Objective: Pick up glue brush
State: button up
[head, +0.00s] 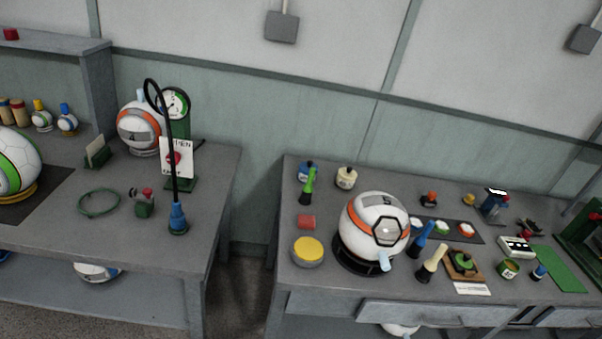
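No item is clearly labelled as a glue brush. A bright green brush-like tool (309,187) stands or leans at the back left of the right bench, by a blue jar (304,171) and a cream jar (346,178). A blue-handled tool (422,239) and a cream-handled tool (432,262) stand just right of the ball on that bench. I cannot tell which of these is the glue brush. My gripper does not show in the head view.
A white, orange and grey ball (372,222) sits in a black ring on the right bench (335,286). A yellow-topped tin (308,250) and red cylinder (306,222) lie left of it. The left bench (110,238) carries a black hose on a blue base (178,218). A gap separates the benches.

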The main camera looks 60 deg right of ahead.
aim_at(307, 187)
jog(key=z, duration=0.4)
jog(key=i, duration=1.25)
jog(key=z, duration=1.3)
jog(key=i, duration=0.75)
jog(key=z, duration=0.45)
jog(key=k, duration=0.7)
jog(key=z, duration=0.2)
jog(key=i, duration=0.75)
jog(key=u, duration=0.1)
